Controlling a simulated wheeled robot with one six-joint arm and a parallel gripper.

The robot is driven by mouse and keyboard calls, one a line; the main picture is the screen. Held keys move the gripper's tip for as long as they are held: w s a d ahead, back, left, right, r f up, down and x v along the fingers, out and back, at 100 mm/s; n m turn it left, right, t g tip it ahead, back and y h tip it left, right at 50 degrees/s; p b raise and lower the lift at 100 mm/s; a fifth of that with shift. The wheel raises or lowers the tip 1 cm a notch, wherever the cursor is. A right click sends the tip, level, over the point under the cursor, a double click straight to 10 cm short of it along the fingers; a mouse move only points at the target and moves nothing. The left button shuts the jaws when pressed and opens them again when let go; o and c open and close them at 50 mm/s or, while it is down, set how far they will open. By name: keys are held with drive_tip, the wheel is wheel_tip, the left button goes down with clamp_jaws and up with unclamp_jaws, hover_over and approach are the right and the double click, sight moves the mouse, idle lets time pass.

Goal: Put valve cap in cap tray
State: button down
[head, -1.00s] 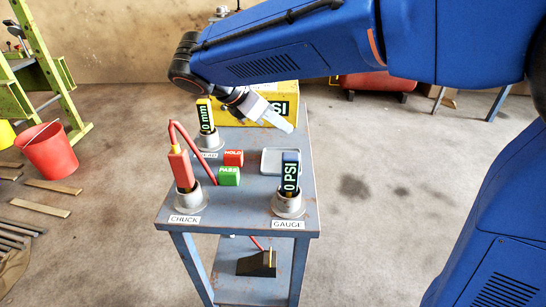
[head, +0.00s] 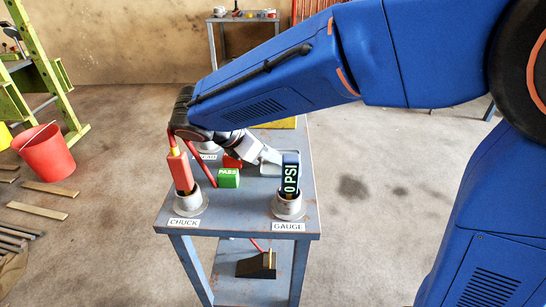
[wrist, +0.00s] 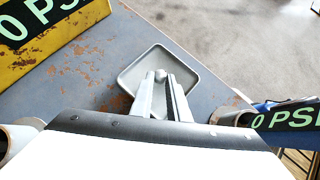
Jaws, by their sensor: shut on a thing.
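The cap tray (wrist: 193,66) is a shallow, light grey square dish with rounded corners on the blue-grey cart top. In the head view a part of the cap tray (head: 267,169) shows behind the gauge, partly covered by my gripper. My gripper (wrist: 162,82) is shut on the valve cap (wrist: 160,74), a small pale piece at the fingertips. In the wrist view the cap and fingertips are over the inside of the tray. I cannot tell whether the cap touches the tray floor. In the head view my gripper (head: 272,156) points down to the right at the tray.
The gauge (head: 291,176) stands in a holder close in front of the tray. A red chuck tool (head: 181,172) stands at the left. A green PASS block (head: 228,178) and a red block (head: 232,162) sit between. A yellow case (wrist: 42,38) lies behind.

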drive_tip(key=shift+f, duration=0.25)
drive_tip(key=c, duration=1.7)
unclamp_jaws()
drive_tip(key=v, duration=1.2)
